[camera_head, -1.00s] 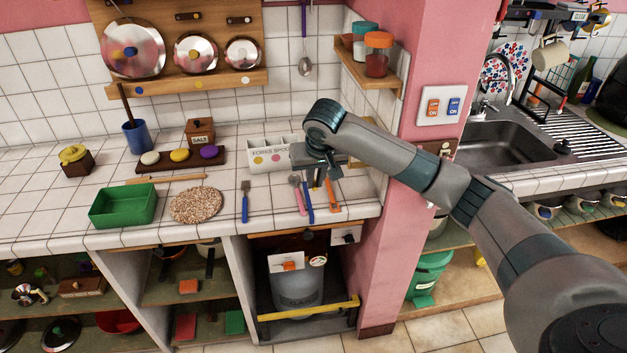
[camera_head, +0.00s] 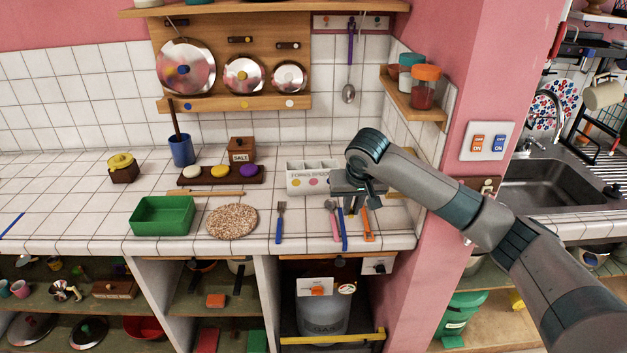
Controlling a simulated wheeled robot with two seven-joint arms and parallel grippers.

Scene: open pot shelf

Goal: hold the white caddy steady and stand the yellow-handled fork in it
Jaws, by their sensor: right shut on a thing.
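The white caddy (camera_head: 306,186) stands on the tiled counter near the back wall, with open compartments, coloured dots and lettering on its front. My right gripper (camera_head: 352,208) is just right of and in front of the caddy, pointing down, low over the laid-out utensils. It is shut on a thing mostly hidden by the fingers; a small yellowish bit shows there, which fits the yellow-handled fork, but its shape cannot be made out. My left gripper is out of view, and nothing holds the caddy.
A blue-handled fork (camera_head: 280,225), a pink-handled spoon (camera_head: 334,222), a blue-handled utensil (camera_head: 343,232) and an orange-handled utensil (camera_head: 368,226) lie along the front. A cork mat (camera_head: 232,222) and green bin (camera_head: 163,216) are left. A pink pillar (camera_head: 452,165) stands right.

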